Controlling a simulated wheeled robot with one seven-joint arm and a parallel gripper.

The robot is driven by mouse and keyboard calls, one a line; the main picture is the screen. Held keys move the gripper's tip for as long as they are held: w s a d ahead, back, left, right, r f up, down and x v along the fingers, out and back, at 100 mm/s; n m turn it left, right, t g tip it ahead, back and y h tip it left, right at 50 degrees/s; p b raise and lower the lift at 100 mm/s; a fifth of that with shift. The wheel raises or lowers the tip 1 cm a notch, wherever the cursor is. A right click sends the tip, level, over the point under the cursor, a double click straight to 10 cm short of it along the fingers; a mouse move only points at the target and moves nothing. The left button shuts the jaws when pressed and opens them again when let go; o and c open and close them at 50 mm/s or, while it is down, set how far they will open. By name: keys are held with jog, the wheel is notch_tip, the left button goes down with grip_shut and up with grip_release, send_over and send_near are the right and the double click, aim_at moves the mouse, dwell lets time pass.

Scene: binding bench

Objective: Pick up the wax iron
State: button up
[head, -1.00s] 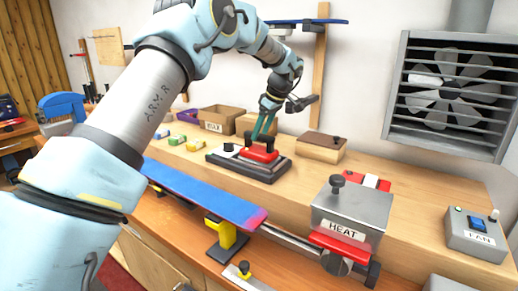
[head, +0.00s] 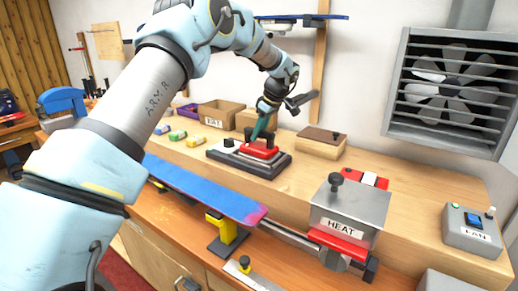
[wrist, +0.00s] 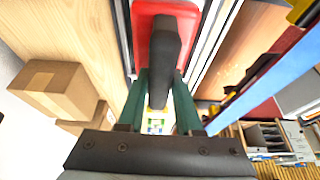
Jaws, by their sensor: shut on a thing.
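The wax iron (head: 260,149) has a red body and a dark handle. It sits on a black stand (head: 234,160) on the bench's raised wooden shelf. My gripper (head: 262,133) reaches down to it from above, its teal fingers at the handle. In the wrist view, the iron's dark handle (wrist: 164,52) lies between the two fingertips (wrist: 160,76), and the red body shows behind it. The fingers are shut on the handle. I see no clear gap between iron and stand, and part of the handle is hidden by the fingers.
A wooden box with a dark lid (head: 320,143) stands right of the stand. Cardboard bins (head: 219,114) and small coloured blocks (head: 178,135) lie left. In front are a blue ski or board (head: 200,190) and the grey HEAT box (head: 350,208). A FAN switch box (head: 472,232) stands far right.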

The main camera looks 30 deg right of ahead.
grip_shut()
jog(key=shift+r, duration=0.25)
dwell(0.7)
jog(key=shift+w+r+b, duration=0.1)
jog(key=shift+r+b, duration=0.2)
jog(key=shift+r, duration=0.05)
notch_tip(320, 180, up, 9)
jog(key=shift+b, duration=1.25)
jog(key=shift+o, duration=1.9)
grip_release()
grip_shut()
